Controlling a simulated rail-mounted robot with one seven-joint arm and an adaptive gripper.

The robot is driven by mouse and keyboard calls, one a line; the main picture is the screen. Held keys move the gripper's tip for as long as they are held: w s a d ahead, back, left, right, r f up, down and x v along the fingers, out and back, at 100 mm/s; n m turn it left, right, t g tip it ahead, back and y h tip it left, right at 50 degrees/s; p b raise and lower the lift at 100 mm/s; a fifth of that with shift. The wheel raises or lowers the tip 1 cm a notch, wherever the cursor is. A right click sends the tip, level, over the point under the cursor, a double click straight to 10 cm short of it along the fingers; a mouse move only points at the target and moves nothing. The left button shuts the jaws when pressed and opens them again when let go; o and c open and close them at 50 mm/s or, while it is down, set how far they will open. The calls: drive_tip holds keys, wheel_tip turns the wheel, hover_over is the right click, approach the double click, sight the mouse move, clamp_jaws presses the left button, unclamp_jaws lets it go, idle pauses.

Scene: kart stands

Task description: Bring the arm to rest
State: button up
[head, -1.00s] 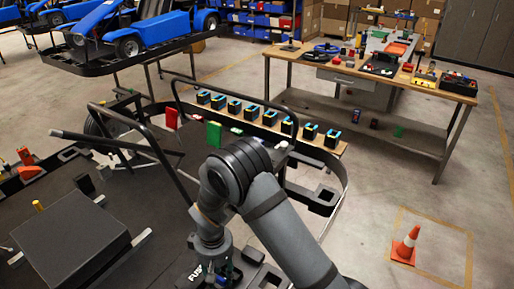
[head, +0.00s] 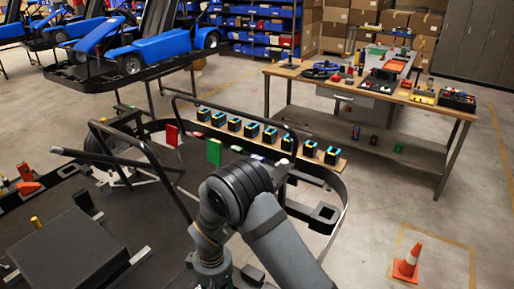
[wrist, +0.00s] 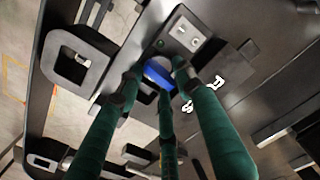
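My gripper (wrist: 157,82) shows in the wrist view as green fingers with dark tips, spread apart. The fingers point down at a dark kart panel (wrist: 225,60). A small blue piece (wrist: 158,74) shows between and beyond the fingertips, in or by a round pale spot; I see no finger clearly closed on it. In the head view my arm (head: 240,190) bends over the kart frame and reaches down to the bottom edge, where the fingers are out of sight.
A row of black and blue blocks (head: 235,125) stands on a wooden board behind the arm. Red (head: 171,134) and green (head: 214,152) plates stand near it. A workbench (head: 330,90) with tools is at the back right. A traffic cone (head: 408,264) stands on open floor.

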drive_tip(key=shift+n, duration=0.8)
wheel_tip(320, 180, up, 12)
wheel_tip(320, 180, down, 12)
drive_tip(key=shift+s+f, duration=0.1)
drive_tip(key=shift+f, duration=0.05)
drive_tip(key=shift+m, duration=0.5)
drive_tip(key=m, duration=0.4)
drive_tip(key=shift+d+r, duration=0.1)
drive_tip(key=shift+r, duration=0.1)
drive_tip(key=m, duration=0.5)
drive_tip(key=shift+d+m+p, duration=0.2)
drive_tip(key=shift+m+p, duration=0.2)
